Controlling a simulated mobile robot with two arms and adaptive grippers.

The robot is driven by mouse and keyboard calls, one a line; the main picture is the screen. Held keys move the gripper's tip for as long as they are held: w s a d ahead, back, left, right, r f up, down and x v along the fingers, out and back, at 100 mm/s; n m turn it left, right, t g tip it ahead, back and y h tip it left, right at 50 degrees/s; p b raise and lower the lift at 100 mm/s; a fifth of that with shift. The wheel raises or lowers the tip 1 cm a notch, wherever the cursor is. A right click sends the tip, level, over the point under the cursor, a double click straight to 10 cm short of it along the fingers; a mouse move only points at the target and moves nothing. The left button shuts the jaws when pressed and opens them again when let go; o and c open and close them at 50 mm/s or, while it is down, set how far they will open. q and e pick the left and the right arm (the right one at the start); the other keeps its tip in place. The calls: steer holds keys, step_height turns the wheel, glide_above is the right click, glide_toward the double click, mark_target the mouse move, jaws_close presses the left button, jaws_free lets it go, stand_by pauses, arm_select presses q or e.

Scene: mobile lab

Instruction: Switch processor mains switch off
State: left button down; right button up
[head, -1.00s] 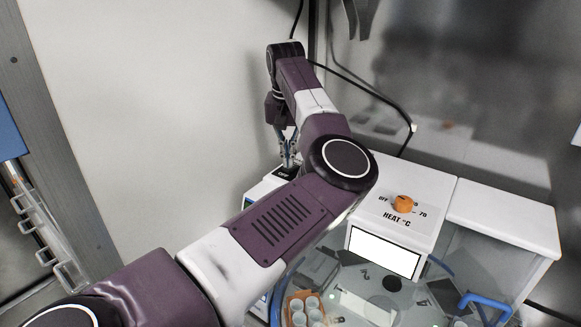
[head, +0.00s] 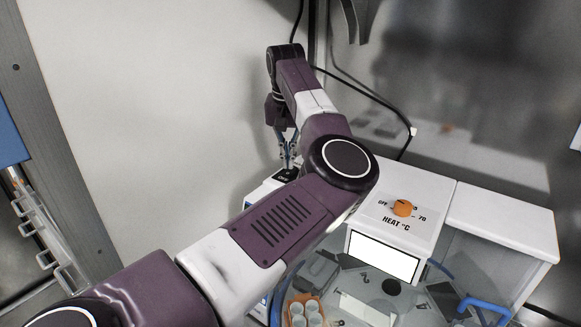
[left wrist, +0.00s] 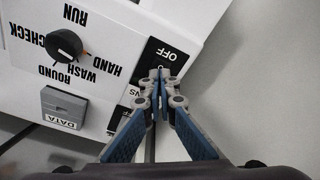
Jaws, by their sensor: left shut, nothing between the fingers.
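The processor is a white machine. Its mains switch (left wrist: 162,58) is a black rocker panel marked OFF at the edge of the control face in the left wrist view. In the head view the dark switch area (head: 285,175) shows just below my gripper, partly hidden by my arm. My left gripper (left wrist: 159,76) is shut and empty, with its fingertips over the lower part of the black switch panel. Whether the tips touch it, and which way the rocker is tilted, I cannot tell. In the head view this gripper (head: 288,163) points down. My right gripper is not in view.
An orange heat knob (head: 403,208) is on the white housing. A clear basin with an orange rack (head: 303,311) lies at the front. A wall stands close behind my gripper.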

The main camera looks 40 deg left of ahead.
mark_target(288, 173)
arm_select(q)
step_height(288, 173, up, 5)
steer(key=p, duration=0.3)
steer(key=shift+r+p, duration=0.2)
steer(key=shift+p, duration=0.15)
steer(key=shift+f, duration=0.1)
stand_by(0.3)
